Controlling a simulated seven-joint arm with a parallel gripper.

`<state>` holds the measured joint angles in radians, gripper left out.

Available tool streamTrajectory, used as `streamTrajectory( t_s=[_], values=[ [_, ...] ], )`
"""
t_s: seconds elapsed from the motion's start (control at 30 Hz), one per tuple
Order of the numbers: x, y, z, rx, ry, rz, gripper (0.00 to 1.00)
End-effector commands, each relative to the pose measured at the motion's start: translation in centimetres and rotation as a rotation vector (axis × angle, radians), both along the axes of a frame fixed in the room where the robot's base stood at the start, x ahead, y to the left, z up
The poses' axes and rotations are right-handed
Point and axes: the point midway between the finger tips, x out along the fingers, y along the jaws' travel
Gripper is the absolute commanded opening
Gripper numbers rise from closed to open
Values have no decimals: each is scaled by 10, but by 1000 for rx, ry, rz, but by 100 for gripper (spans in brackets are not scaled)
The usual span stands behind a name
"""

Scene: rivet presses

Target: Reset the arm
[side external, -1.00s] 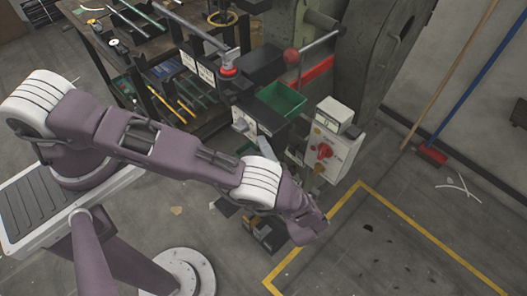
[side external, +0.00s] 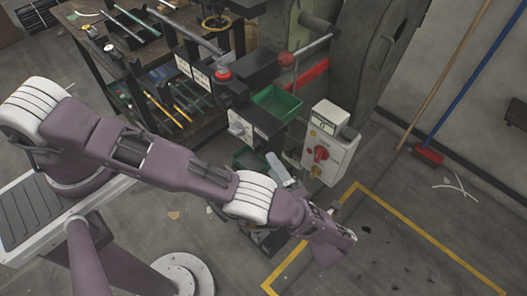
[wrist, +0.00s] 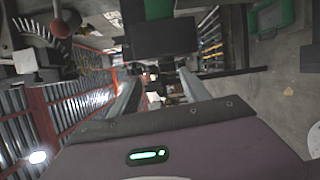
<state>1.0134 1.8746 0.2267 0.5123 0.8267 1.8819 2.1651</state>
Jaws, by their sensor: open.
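My gripper (wrist: 158,76) shows in the wrist view as two grey fingers, spread apart, with no object visible between them. In the side view my arm stretches across the picture, and its end hangs in front of the press, below the white control box (side external: 330,142) with its red knob. The fingers are hard to make out in that view. The press (side external: 372,40) stands at the back, with a green bin (side external: 278,101) at its front.
A workbench (side external: 105,75) with tools and parts stands behind my arm at the left. A lever with a red ball (side external: 286,59) juts from the press. Two brooms lean at the right, with a red broom head (side external: 429,154). Yellow-marked floor (side external: 400,232) at the lower right looks mostly clear.

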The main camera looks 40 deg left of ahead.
Motion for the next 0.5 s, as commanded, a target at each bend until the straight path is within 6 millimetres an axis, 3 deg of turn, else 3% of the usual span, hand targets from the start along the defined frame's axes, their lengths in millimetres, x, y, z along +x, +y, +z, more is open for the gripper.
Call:
streamTrajectory(
  t_s=[0.1, 0.23, 0.37, 0.5],
  values=[
    [34, 4, 66, -252, -193, 191, 55],
    [52, 26, 146, -542, -474, 463, 55],
    [45, 58, 224, -789, -788, 768, 55],
    [9, 92, 298, -999, -1151, 1126, 55]
  ],
)
